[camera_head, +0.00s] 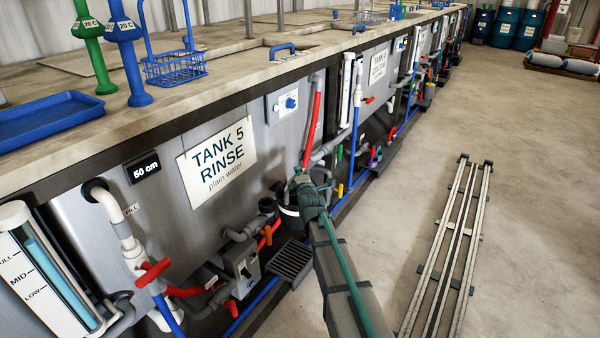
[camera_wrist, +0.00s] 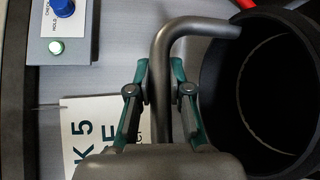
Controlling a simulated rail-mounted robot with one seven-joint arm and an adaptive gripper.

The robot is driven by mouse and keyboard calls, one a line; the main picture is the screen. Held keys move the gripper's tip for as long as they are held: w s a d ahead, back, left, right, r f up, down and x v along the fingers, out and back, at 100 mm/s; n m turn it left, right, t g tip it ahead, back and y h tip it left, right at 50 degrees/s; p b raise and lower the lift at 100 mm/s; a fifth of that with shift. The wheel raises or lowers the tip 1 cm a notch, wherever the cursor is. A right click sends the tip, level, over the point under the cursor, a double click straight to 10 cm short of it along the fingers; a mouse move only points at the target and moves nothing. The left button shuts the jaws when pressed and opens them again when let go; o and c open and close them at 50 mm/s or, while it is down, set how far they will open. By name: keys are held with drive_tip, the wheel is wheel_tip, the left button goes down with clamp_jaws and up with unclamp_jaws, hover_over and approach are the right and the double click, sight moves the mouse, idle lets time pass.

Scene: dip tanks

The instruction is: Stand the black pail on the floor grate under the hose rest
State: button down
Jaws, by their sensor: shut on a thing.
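The black pail (camera_wrist: 262,95) fills the right side of the wrist view, its open mouth facing me; it looks empty. My gripper (camera_wrist: 160,95) is shut on the pail's grey bent handle (camera_wrist: 164,60). In the head view my gripper (camera_head: 301,183) is beside the Tank 5 front, and the pail (camera_head: 290,217) shows as a dark shape below it, partly hidden by my arm. A dark slatted floor grate (camera_head: 292,260) lies at the tank's foot, nearer than the pail. I cannot make out the hose rest for certain.
A red hose (camera_head: 312,130) hangs on the tank front. A grey switch box (camera_head: 242,263) and pipes with red valves crowd left of the grate.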

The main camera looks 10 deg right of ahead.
drive_tip(key=w+f+b, duration=0.5)
drive_tip(key=f+b, duration=0.2)
drive_tip(key=f, duration=0.7)
drive_tip(key=w+f+b, duration=0.5)
drive_tip(key=f+b, duration=0.2)
drive_tip(key=f, duration=0.6)
drive_tip(key=w+f+b, duration=0.6)
drive_tip(key=f, duration=0.8)
drive_tip(key=shift+d+f+m+h+b, duration=0.25)
drive_tip(key=shift+f+m+h+b, duration=0.05)
drive_tip(key=shift+f+b, duration=0.1)
drive_tip(key=shift+w, duration=0.1)
drive_tip(key=shift+f, duration=0.6)
drive_tip(key=c, duration=1)
unclamp_jaws()
